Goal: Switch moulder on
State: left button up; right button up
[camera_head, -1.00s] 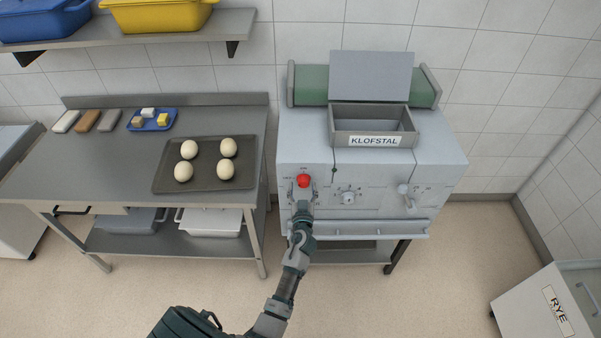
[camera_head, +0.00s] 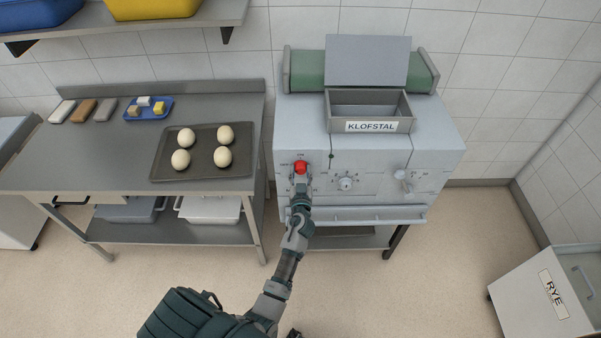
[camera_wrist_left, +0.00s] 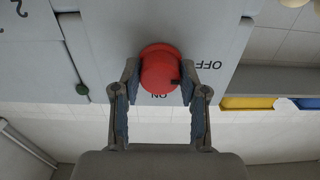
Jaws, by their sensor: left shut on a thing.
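The moulder (camera_head: 440,150) is a light grey machine labelled KLOFSTAL, standing right of the steel table. Its round red knob (camera_head: 301,167) is at the left of the front panel. My left gripper (camera_head: 301,182) reaches up to the knob from below. In the left wrist view, the fingers of my left gripper (camera_wrist_left: 160,85) are on both sides of the red knob (camera_wrist_left: 158,66), shut on it. OFF shows to the right of the knob and ON below it, both upside down. My right gripper is not in view.
A second dial (camera_head: 345,183) and a lever (camera_head: 402,176) sit right of the knob. A horizontal bar (camera_head: 370,213) runs along the moulder's front below. The steel table (camera_head: 90,165) at left holds a dark tray (camera_head: 205,172) with several dough balls. A RYE bin (camera_head: 530,300) stands at lower right.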

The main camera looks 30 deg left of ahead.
pick_arm(q)
jog(key=shift+m, duration=0.4)
jog(key=m, duration=0.3)
jog(key=shift+b, duration=0.35)
jog(key=m, duration=0.9)
jog(key=shift+p, duration=0.3)
jog(key=m, duration=0.3)
jog(key=shift+p, duration=0.4)
jog(key=shift+m, duration=1)
jog(key=shift+f, duration=0.1)
